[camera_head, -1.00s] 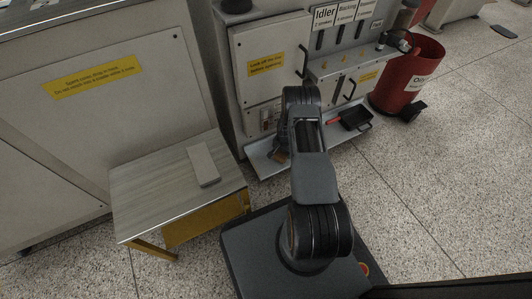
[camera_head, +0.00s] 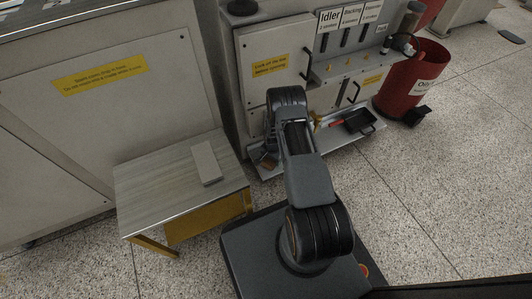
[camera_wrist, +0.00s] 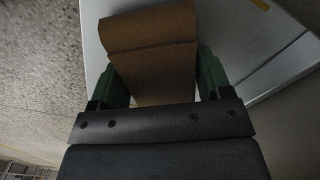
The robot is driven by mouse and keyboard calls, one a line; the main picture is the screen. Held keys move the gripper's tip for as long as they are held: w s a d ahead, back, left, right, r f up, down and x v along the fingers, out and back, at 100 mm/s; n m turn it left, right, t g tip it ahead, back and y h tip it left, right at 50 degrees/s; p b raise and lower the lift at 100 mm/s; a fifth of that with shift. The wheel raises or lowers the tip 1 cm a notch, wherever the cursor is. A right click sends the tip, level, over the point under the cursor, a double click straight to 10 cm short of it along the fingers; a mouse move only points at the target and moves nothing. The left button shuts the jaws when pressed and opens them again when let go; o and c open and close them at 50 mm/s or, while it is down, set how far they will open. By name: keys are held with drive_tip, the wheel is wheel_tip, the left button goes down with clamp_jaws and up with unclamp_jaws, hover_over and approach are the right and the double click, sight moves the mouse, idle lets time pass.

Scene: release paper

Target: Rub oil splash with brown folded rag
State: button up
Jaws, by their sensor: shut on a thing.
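The brown folded rag (camera_wrist: 152,50) is between the two green fingers of my gripper (camera_wrist: 158,80) in the wrist view. My gripper is shut on it, and the rag extends out past the fingertips over a pale grey surface. In the head view a small brown patch, likely the rag (camera_head: 268,161), shows beside my arm, low over the grey ledge (camera_head: 322,144) at the foot of the machine. My arm hides most of the gripper there. I cannot make out the oil splash in either view.
A black pan-like tray (camera_head: 360,122) lies on the right of the ledge. The machine front (camera_head: 268,45) rises behind it. A red bin (camera_head: 408,85) stands at right. A small table (camera_head: 150,185) with a grey block (camera_head: 206,162) is at left.

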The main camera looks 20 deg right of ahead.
sight(266, 160)
drive_tip(key=shift+s+a, duration=0.1)
drive_tip(key=shift+a, duration=1.1)
drive_tip(key=shift+a+r, duration=0.25)
drive_tip(key=shift+a, duration=0.05)
drive_tip(key=shift+d+r+p, duration=0.1)
drive_tip(key=shift+r+p, duration=2.5)
drive_tip(key=shift+r, duration=1.25)
